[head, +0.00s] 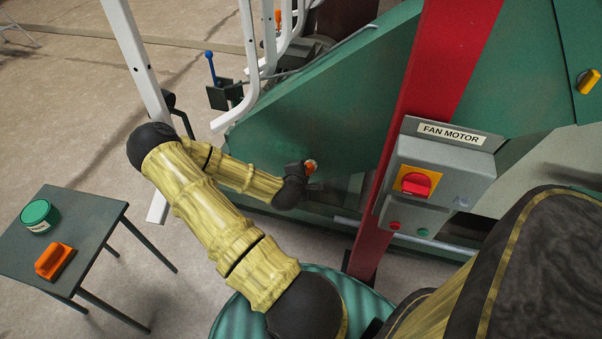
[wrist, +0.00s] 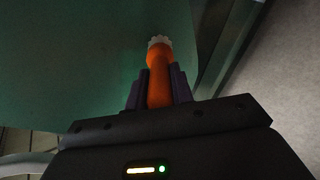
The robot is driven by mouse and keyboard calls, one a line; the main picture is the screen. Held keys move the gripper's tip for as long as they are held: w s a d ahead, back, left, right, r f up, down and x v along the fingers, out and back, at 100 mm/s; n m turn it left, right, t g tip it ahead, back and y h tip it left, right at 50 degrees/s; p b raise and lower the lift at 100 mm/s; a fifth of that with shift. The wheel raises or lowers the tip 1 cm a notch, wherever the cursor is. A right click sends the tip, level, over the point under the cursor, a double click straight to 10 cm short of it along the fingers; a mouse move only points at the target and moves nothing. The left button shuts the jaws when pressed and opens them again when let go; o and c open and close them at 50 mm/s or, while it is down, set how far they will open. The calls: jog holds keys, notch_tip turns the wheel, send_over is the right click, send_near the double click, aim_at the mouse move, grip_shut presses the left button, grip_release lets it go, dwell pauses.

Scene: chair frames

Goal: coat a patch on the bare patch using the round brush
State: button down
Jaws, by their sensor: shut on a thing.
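My gripper (head: 302,176) is shut on the round brush (head: 311,166), low in front of the green machine panel (head: 310,115). In the wrist view my gripper (wrist: 158,82) has its two dark fingers on either side of the orange handle of the round brush (wrist: 159,75). Its pale bristle end points away from me towards the green panel (wrist: 90,60). I cannot tell whether the bristles touch the panel. A duller greyish area shows low on the panel, right of the brush; I cannot tell if it is the bare patch.
A red post (head: 425,90) with the fan motor switch box (head: 435,175) stands right of my gripper. White frames (head: 137,60) rise at the upper left.

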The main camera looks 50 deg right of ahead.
jog(key=shift+r, duration=0.1)
dwell(0.4)
jog(key=shift+r+p, duration=1)
jog(key=shift+p, duration=0.15)
jog(key=shift+w, duration=0.15)
jog(key=shift+w+a, duration=0.2)
jog(key=shift+w, duration=0.3)
jog(key=shift+w+a, duration=0.2)
jog(key=shift+w, duration=0.25)
jog(key=shift+w, duration=0.1)
jog(key=shift+w+a+p, duration=0.15)
jog(key=shift+w+a, duration=0.05)
jog(key=shift+w, duration=0.3)
jog(key=shift+w+a+p, duration=0.15)
jog(key=shift+w+a, duration=0.05)
jog(key=shift+w, duration=0.3)
jog(key=shift+a+f, duration=0.1)
jog(key=shift+w+a+p, duration=0.15)
jog(key=shift+w+a, duration=0.05)
jog(key=shift+w, duration=0.3)
jog(key=shift+w+a+p, duration=0.15)
jog(key=shift+w+a, duration=0.05)
jog(key=shift+w, duration=0.3)
